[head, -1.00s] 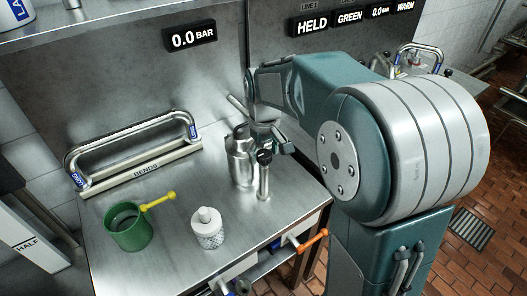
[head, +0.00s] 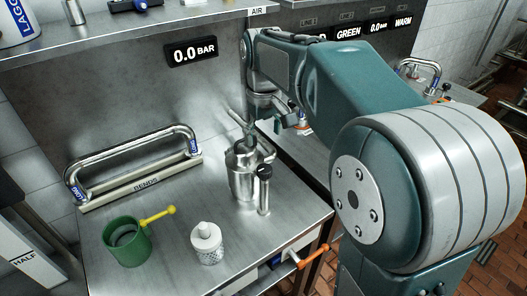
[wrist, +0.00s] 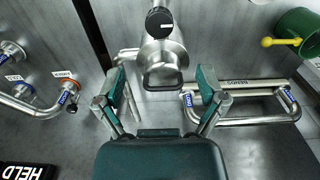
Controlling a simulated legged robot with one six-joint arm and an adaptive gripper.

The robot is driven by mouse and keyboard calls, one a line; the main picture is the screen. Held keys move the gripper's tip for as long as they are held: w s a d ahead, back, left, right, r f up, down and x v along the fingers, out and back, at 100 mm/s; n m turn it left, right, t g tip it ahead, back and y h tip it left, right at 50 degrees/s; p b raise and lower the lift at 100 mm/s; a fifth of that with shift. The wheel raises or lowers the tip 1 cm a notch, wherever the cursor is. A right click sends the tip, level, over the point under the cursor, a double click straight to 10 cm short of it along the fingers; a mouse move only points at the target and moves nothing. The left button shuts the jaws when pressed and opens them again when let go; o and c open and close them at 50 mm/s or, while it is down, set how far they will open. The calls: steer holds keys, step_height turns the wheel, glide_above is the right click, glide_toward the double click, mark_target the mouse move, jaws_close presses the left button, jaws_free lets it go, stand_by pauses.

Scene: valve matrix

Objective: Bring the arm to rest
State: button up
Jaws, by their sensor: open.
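My gripper (head: 268,117) is in the head view, at the end of my teal and grey arm, above and behind the steel canister on the bench. In the wrist view my gripper (wrist: 161,78) has its two teal-padded fingers spread wide, with nothing held between them. The steel canister (head: 241,178), with a black-knobbed post beside it, stands upright on the bench. It also shows in the wrist view (wrist: 162,58), beyond the fingertips and lined up with the gap. Part of the gripper is hidden by my arm in the head view.
Bent pipes lie in the BENDS rack (head: 140,185). A gauge panel reading 0.0 BAR (head: 192,50) hangs on the back wall. An orange handle (head: 318,256) projects at the bench front.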

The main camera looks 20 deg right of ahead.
steer(key=shift+r, duration=0.85)
